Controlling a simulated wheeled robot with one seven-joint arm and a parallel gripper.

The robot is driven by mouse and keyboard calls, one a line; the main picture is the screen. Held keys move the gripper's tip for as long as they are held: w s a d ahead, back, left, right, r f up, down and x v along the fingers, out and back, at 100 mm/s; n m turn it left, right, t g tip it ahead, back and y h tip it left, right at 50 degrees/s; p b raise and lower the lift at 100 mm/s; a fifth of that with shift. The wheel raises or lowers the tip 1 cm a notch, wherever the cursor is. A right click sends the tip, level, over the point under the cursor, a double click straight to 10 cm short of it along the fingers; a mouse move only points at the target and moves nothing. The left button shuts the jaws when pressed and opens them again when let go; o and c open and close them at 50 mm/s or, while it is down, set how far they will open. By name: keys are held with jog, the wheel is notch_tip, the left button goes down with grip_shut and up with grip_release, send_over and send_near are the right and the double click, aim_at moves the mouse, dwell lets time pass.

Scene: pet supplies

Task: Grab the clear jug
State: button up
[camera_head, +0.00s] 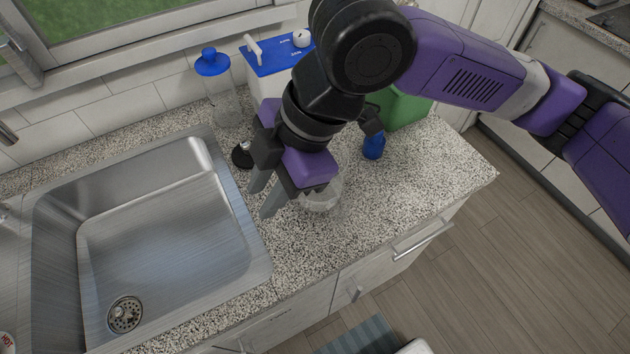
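A clear, see-through vessel (324,199), which looks like the clear jug, stands on the speckled counter near its front edge, right of the sink. My arm and gripper hide its upper part and left side. My gripper (262,202) is over the counter between the sink and this vessel, pointing down and left. Its two grey fingers are apart, with nothing seen between them. The fingertips are left of the vessel; I cannot tell whether any part of the gripper touches it.
A clear container with a blue lid (222,99) stands behind. A white box with a blue top (268,62), a small dark round item (241,157), a blue bottle (373,147) and a green container (406,109) surround my gripper. The steel sink (160,235) is left. The counter's front right is clear.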

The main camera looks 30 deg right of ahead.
aim_at(346, 200)
jog(key=s+d+h, duration=0.1)
jog(key=d, duration=0.3)
jog(key=d+f+g+h, duration=0.1)
jog(key=d+h, duration=0.1)
jog(key=d, duration=0.2)
jog(key=s+d+f+h, duration=0.1)
jog(key=d+h, duration=0.1)
jog(key=d, duration=0.3)
jog(key=shift+s+f+g, duration=0.2)
jog(key=shift+s+g, duration=0.1)
jog(key=shift+f, duration=0.8)
jog(key=shift+s+a+f, duration=0.1)
jog(key=shift+a+f, duration=0.1)
jog(key=shift+f, duration=1.3)
jog(key=shift+a+f, duration=0.15)
jog(key=shift+f, duration=1.3)
grip_shut()
